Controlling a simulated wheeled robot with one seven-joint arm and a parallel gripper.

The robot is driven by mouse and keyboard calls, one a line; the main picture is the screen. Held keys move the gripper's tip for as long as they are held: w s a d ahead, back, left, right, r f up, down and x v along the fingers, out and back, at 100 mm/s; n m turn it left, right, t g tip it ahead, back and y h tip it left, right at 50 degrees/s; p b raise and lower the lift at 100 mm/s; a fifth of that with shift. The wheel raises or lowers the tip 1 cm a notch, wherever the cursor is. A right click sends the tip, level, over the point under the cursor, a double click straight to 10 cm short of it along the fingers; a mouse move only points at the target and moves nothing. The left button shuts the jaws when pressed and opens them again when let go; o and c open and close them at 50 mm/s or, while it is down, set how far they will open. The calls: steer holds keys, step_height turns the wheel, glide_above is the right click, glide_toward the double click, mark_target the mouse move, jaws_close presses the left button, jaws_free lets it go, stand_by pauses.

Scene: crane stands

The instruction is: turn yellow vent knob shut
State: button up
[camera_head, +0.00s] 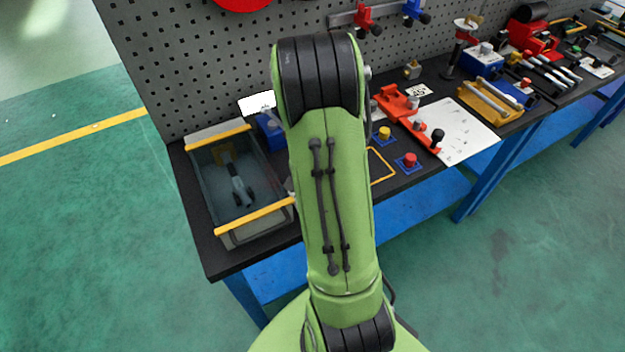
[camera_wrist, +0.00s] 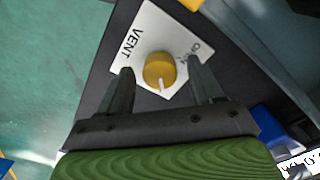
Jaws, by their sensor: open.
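The yellow vent knob (camera_wrist: 159,71) sits on a white plate (camera_wrist: 150,28) marked "VENT" and "OPEN" in the wrist view. A white pointer mark on the knob faces the bottom of the picture, toward my gripper. My gripper (camera_wrist: 160,78) is open, with one dark finger on each side of the knob in the picture. I cannot tell whether the fingers touch it or how far above it they are. In the head view my green arm hides the knob and the gripper.
A clear bin with yellow rims (camera_head: 259,214) stands at the bench's left end with a grey tool inside. A perforated board (camera_head: 180,60) rises behind the bench. Red and yellow knobs on blue bases (camera_head: 407,162) stand right of my arm. A blue part (camera_wrist: 277,124) lies near my gripper.

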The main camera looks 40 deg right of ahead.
step_height(320, 180, up, 16)
steer(key=p, duration=0.3)
steer(key=shift+f+p, duration=0.2)
steer(key=shift+p, duration=0.15)
steer(key=s+a+r+n+t, duration=0.2)
steer(key=s+a+r+n, duration=0.1)
steer(key=a, duration=0.3)
steer(key=s+a+r+n+t, duration=0.1)
steer(key=s+a+r+n, duration=0.1)
steer(key=s+a+n, duration=0.2)
steer(key=s+a+r+n+t, duration=0.2)
steer(key=s+a+r+n, duration=0.1)
steer(key=a, duration=0.7)
steer(key=shift+s+r+n+t, duration=0.3)
steer(key=shift+s+n, duration=0.35)
steer(key=shift+n, duration=0.55)
